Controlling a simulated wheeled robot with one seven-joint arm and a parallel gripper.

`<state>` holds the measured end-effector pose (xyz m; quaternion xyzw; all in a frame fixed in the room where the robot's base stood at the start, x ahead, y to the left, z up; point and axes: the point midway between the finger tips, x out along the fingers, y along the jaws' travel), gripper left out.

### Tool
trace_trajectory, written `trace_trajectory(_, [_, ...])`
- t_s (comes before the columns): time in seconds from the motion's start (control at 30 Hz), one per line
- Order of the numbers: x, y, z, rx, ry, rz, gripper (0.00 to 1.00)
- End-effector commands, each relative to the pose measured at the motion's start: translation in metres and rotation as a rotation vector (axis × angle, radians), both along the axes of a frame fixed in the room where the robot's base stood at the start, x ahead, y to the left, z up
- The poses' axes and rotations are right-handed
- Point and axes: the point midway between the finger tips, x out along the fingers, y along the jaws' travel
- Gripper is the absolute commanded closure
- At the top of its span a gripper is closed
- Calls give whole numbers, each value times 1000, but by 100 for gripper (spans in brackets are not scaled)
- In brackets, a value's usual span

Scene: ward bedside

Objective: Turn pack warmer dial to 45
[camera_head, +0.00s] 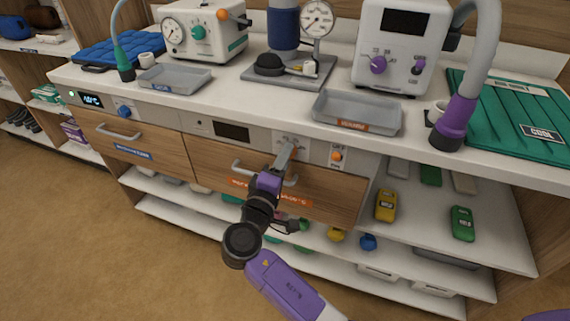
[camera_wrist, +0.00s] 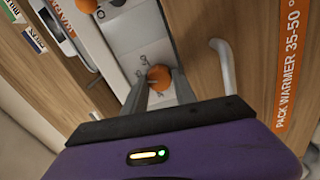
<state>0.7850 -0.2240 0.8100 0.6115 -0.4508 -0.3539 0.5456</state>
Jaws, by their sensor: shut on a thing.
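The pack warmer dial is a small round orange knob (camera_wrist: 158,76) on a pale panel with printed marks around it. My gripper (camera_wrist: 158,86) has one finger on each side of the knob and is shut on it. In the head view my gripper (camera_head: 284,155) reaches up to the panel from below and mostly hides the dial. The numbers by the dial are too small or covered to read, so its setting cannot be told. An orange label (camera_wrist: 288,60) reading "PACK WARMER 35-50" is on the wooden drawer front. The panel's display (camera_head: 231,131) is dark.
A second orange knob (camera_head: 337,156) with an OFF mark sits right of the dial. A drawer handle (camera_wrist: 222,66) is close beside my fingers. The counter above holds a grey tray (camera_head: 357,112) near its edge. A blue knob (camera_head: 124,112) is on the left panel.

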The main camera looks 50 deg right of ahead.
Motion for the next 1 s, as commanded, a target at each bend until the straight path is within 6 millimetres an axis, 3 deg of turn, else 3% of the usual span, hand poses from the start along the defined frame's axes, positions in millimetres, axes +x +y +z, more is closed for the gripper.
trace_trajectory(0.6, [-1, 0, -1, 16, -36, -1, 100])
trace_trajectory(0.63, [-1, 0, -2, 16, -36, -1, 63])
trace_trajectory(0.7, [-1, 0, -1, 16, -36, -1, 49])
trace_trajectory(0.73, [0, 0, -1, 16, -36, -1, 45])
trace_trajectory(1.0, [0, 0, -1, 15, -37, 0, 45])
